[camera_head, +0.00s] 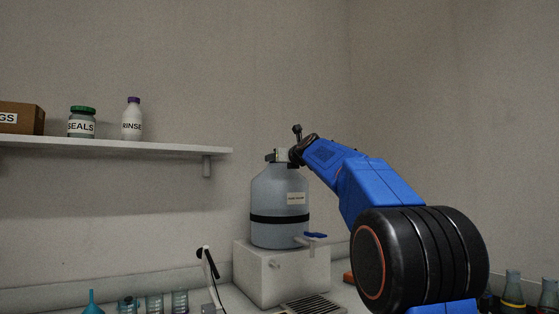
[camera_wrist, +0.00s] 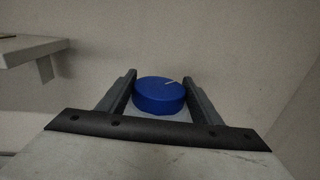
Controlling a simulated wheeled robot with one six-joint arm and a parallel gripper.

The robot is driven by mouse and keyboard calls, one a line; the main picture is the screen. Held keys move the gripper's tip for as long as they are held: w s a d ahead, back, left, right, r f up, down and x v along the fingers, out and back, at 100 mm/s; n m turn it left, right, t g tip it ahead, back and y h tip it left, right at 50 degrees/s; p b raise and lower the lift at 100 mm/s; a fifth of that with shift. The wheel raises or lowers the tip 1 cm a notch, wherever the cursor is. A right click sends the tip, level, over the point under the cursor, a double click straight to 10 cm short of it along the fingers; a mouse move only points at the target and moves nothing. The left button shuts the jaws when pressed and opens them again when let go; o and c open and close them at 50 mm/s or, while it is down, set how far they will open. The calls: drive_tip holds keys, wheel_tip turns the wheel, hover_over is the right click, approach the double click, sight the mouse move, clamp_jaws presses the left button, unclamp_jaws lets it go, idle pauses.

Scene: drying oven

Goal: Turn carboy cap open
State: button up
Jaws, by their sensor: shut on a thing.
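The carboy (camera_head: 280,205) is a grey-blue bottle with a black band and a white label, standing upright on a white block. Its blue cap (camera_wrist: 160,95) shows in the wrist view with a small white mark on top, near the right side. My gripper (camera_wrist: 160,98) has one finger on each side of the cap and is shut on it. In the head view my gripper (camera_head: 277,156) is at the carboy's top, and the cap there is mostly hidden by it. A blue-handled tap (camera_head: 315,235) sits low on the carboy's right side.
The white block (camera_head: 270,270) stands on the bench.

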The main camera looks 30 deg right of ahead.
idle(0.4)
drive_tip(key=o, duration=1)
drive_tip(key=shift+o, duration=0.2)
drive_tip(key=s+a, duration=0.1)
drive_tip(key=s, duration=1.6)
drive_tip(key=shift+s+a, duration=0.15)
drive_tip(key=shift+a, duration=0.2)
